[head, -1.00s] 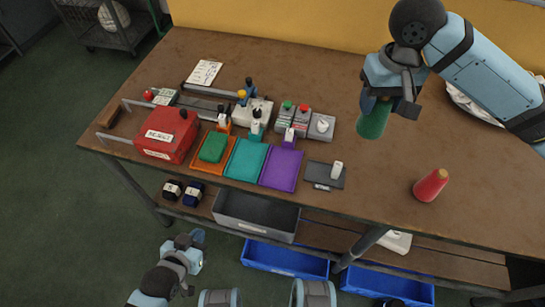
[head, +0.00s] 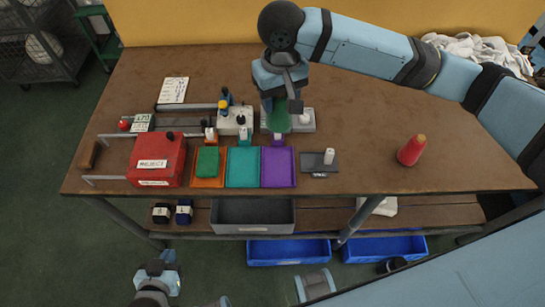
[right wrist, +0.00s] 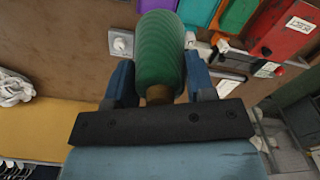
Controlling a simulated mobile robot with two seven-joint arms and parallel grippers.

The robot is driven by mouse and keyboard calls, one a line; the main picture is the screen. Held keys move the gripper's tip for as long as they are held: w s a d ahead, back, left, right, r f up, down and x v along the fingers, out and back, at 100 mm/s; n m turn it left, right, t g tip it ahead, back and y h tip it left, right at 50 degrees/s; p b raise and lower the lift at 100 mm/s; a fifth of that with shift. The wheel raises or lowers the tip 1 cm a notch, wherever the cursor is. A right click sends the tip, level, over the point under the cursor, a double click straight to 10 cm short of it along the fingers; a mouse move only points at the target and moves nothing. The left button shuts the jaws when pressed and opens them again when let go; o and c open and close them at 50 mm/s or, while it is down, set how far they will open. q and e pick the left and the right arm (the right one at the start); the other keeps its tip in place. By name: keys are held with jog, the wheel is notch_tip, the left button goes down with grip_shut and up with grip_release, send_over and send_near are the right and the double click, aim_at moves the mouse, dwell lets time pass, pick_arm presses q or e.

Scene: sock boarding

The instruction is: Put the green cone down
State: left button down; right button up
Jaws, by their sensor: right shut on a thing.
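My right gripper (head: 281,98) is shut on the green cone (head: 278,120) and holds it, pointing down, over the row of small control boxes behind the purple tray. In the right wrist view the green cone (right wrist: 158,45) sits between the two blue fingers of the right gripper (right wrist: 160,78), with its brownish end towards the palm. I cannot tell how high it is above the boxes. My left gripper (head: 160,274) is low at the front left, off the table and away from the cone; its jaws are too small to read.
A red cone (head: 411,150) stands on the right of the table (head: 370,110). A red box (head: 157,160), orange (head: 207,182), teal (head: 243,168) and purple (head: 278,168) trays and a dark pad (head: 318,163) line the front. The middle and back right are clear.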

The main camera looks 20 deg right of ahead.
aim_at(279, 119)
notch_tip(279, 119, down, 14)
jog(key=shift+d+f, duration=0.1)
jog(key=shift+f, duration=0.15)
jog(key=shift+f+b, duration=0.35)
jog(key=shift+f, duration=1.85)
jog(key=o, duration=0.9)
jog(key=shift+f, duration=0.1)
jog(key=shift+o, duration=0.2)
notch_tip(279, 119, up, 12)
jog(key=shift+r, duration=0.2)
